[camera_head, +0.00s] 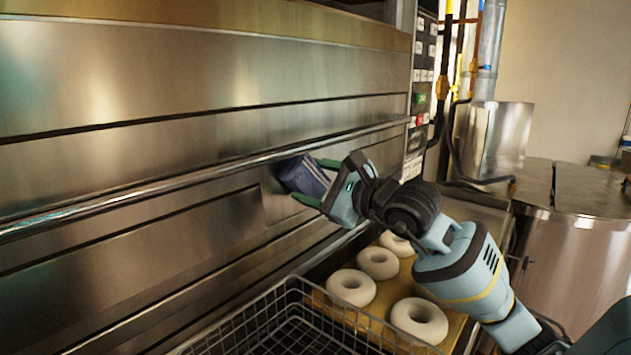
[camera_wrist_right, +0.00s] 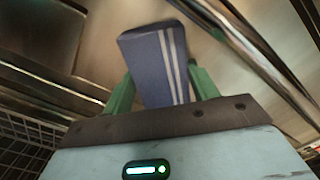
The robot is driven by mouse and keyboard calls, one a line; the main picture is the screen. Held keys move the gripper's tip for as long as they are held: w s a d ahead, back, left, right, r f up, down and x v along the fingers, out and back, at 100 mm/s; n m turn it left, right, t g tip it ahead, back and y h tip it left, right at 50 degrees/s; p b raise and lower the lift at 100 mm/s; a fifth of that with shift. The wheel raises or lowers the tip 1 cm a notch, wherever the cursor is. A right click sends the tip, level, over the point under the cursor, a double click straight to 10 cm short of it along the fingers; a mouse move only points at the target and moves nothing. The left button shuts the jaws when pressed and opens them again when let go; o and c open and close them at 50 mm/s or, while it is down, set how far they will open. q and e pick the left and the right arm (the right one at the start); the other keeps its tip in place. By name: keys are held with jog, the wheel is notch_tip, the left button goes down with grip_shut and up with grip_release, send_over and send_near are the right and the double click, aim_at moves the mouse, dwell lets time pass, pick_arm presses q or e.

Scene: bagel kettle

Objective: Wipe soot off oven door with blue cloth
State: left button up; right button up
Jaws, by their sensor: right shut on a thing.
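The oven door (camera_head: 200,235) is a brushed steel panel below a long horizontal handle bar (camera_head: 190,183). A slightly darker patch shows on the panel near the cloth; I cannot tell whether it is soot. My right gripper (camera_head: 308,182) is shut on the folded blue cloth (camera_head: 302,174), which has pale stripes. The cloth is just under the handle bar, close to the door; I cannot tell if it touches. In the right wrist view the cloth (camera_wrist_right: 155,62) stands out between the green fingers (camera_wrist_right: 160,90). My left gripper is not in view.
A wire basket (camera_head: 262,313) stands below the door at the front. Several pale bagels (camera_head: 351,287) lie on a wooden board (camera_head: 455,325) to its right. A control panel (camera_head: 421,95) and large steel kettles (camera_head: 575,250) are farther right.

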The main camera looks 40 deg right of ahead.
jog(key=shift+s+f, duration=0.15)
jog(key=shift+s, duration=0.25)
jog(key=shift+s+d+b, duration=0.15)
jog(key=shift+s+b, duration=0.75)
jog(key=shift+s, duration=0.6)
pick_arm(q)
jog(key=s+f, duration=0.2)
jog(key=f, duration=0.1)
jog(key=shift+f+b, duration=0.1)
jog(key=shift+b, duration=0.3)
pick_arm(e)
jog(key=shift+s+d, duration=0.1)
jog(key=shift+s, duration=1)
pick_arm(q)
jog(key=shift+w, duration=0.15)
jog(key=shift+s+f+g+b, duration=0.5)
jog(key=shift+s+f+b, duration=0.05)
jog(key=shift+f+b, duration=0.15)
pick_arm(e)
jog(key=s, duration=0.3)
jog(key=shift+d, duration=0.15)
